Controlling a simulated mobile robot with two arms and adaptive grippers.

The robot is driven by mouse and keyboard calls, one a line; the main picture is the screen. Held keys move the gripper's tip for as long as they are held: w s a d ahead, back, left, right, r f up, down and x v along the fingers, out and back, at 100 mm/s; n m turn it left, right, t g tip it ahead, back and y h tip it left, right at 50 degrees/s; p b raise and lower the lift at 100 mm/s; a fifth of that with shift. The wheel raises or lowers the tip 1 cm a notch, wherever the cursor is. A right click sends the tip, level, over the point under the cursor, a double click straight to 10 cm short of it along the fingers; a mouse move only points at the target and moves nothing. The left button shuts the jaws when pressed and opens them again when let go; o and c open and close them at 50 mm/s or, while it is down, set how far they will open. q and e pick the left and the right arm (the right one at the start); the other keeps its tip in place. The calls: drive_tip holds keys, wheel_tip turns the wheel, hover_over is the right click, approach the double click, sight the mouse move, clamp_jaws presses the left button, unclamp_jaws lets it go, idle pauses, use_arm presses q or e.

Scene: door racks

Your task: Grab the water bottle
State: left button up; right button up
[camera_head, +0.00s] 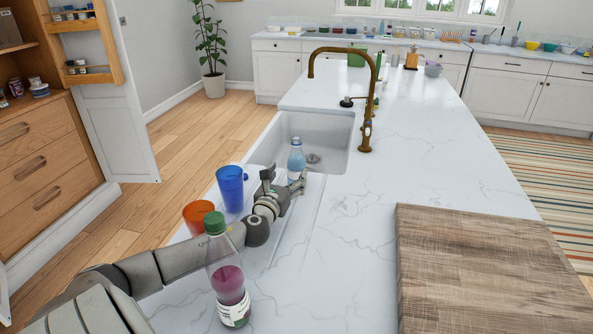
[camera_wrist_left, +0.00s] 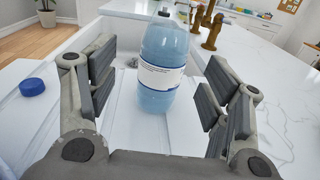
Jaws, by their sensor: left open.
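The water bottle (camera_head: 296,158) is clear blue with a white label and stands upright on the ribbed drainboard beside the sink. In the left wrist view the bottle (camera_wrist_left: 160,65) stands between my spread fingers, with a gap on either side. My left gripper (camera_head: 283,180) is open and reaches toward the bottle from the near side; its fingers (camera_wrist_left: 158,92) are not closed on it. Part of the bottle's base is hidden by the gripper in the head view. My right gripper is in neither view.
A blue cup (camera_head: 231,188), an orange cup (camera_head: 197,216) and a green-capped bottle with purple liquid (camera_head: 229,284) stand close to my left arm. The sink (camera_head: 322,130) and brass faucet (camera_head: 366,120) lie beyond. A wooden board (camera_head: 480,260) covers the right front; the counter between is clear.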

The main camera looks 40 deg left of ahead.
sight(294, 169)
use_arm(q)
drive_tip(key=shift+d+x, duration=0.15)
drive_tip(key=shift+x, duration=1.6)
drive_tip(key=shift+d+x, duration=0.15)
drive_tip(key=shift+x, duration=1.55)
drive_tip(key=shift+w+f, duration=0.15)
drive_tip(key=shift+f, duration=0.05)
drive_tip(key=shift+c, duration=0.5)
drive_tip(key=c, duration=1.2)
